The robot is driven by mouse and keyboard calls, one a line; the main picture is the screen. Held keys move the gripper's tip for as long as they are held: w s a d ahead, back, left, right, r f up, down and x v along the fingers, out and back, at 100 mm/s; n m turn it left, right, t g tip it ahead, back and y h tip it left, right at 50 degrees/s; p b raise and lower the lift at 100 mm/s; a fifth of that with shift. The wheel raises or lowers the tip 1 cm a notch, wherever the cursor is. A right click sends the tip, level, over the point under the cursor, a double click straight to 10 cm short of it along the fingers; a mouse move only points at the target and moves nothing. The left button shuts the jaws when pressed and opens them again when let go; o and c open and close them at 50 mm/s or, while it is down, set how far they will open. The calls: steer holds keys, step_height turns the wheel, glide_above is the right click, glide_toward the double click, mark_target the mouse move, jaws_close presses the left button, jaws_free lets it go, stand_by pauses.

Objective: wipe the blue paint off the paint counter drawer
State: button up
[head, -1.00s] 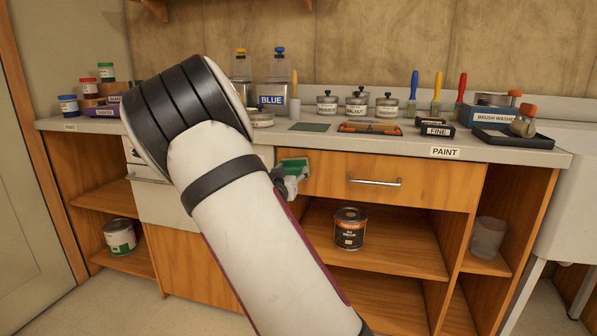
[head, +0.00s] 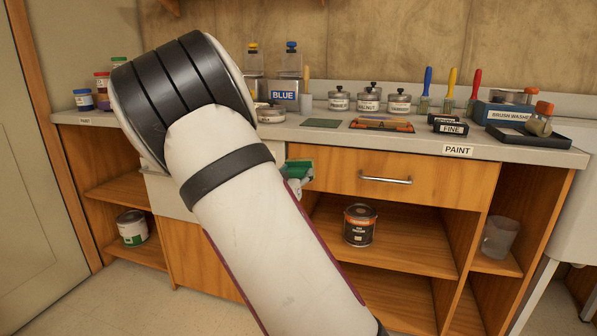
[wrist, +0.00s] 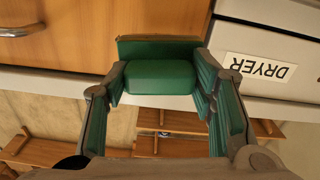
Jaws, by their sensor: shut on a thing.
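The paint counter drawer (head: 420,172) is a closed orange wooden front with a metal handle, under the counter edge marked PAINT. I see no blue paint on its visible part; my arm and gripper cover its left end. In the wrist view the drawer (wrist: 90,22) fills the upper left, with the handle at the corner. My gripper (wrist: 160,80) is shut on a green block (wrist: 160,72) with a brownish edge, held at the drawer's left end. The block also shows in the head view (head: 299,170). I cannot tell whether it touches the wood.
A white front labelled DRYER (wrist: 265,75) is beside the drawer. On the counter (head: 572,155) stand a BLUE container (head: 285,96), jars, brushes and a black tray (head: 520,139). A dark can (head: 360,225) stands on the open shelf below.

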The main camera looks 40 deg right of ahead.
steer(key=shift+s+a, duration=0.45)
steer(key=shift+a, duration=0.1)
steer(key=shift+a, duration=0.1)
steer(key=v, duration=0.2)
steer(key=shift+s+a+p, duration=0.3)
steer(key=shift+p, duration=0.1)
